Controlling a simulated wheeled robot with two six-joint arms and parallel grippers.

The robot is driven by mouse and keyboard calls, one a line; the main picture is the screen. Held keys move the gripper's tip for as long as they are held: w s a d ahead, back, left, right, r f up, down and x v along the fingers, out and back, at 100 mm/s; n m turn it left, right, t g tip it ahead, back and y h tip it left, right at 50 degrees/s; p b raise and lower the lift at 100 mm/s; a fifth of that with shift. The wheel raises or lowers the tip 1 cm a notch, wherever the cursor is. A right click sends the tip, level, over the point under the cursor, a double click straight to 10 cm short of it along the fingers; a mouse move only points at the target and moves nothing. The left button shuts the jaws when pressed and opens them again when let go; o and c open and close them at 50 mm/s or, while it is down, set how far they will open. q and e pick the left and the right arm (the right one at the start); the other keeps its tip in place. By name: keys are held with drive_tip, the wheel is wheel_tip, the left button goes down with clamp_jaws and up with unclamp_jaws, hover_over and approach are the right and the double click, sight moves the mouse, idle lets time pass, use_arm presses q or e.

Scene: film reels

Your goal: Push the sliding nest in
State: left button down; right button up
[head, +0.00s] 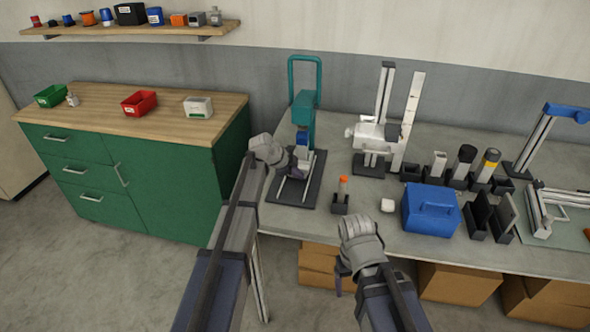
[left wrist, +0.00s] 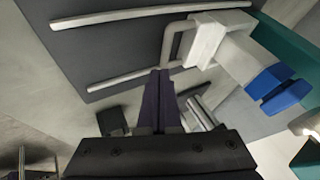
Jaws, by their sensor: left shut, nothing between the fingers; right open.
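The sliding nest is a pale block (left wrist: 206,42) with a light handle loop, seen in the left wrist view. It sits by two pale rails (left wrist: 130,80) on a dark base plate (left wrist: 110,52) that belongs to the teal press (head: 303,105). The blue press head (head: 302,138) also shows in the left wrist view (left wrist: 277,88). My left gripper (head: 298,163) is shut and empty over the plate. Its fingertips (left wrist: 160,74) are close to the handle loop; I cannot tell whether they touch. In the head view it partly hides the nest. My right gripper (head: 339,282) is open at the bench's front edge.
A small holder with an orange-topped item (head: 342,193) stands right of the plate. A white stand (head: 376,135) is behind. Cardboard boxes (head: 460,284) are under the bench. A green cabinet (head: 150,180) stands left.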

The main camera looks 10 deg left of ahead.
use_arm(q)
drive_tip(key=p+v, duration=0.8)
drive_tip(key=v, duration=0.2)
drive_tip(key=shift+s, duration=0.4)
drive_tip(key=shift+a, duration=0.15)
drive_tip(key=s+d+f+n+g+y, duration=0.1)
drive_tip(key=s+d+n, duration=0.3)
drive_tip(key=s, duration=0.6)
drive_tip(key=s+d+f+n+g+y, duration=0.1)
drive_tip(key=s+d+n+g+y, duration=0.2)
drive_tip(key=s, duration=0.7)
drive_tip(key=s+d+f+n+g+y, duration=0.2)
drive_tip(key=s+d+n, duration=0.3)
drive_tip(key=s, duration=0.5)
drive_tip(key=shift+s+d+n, duration=0.15)
drive_tip(key=shift+d+n, duration=0.15)
drive_tip(key=shift+n, duration=0.4)
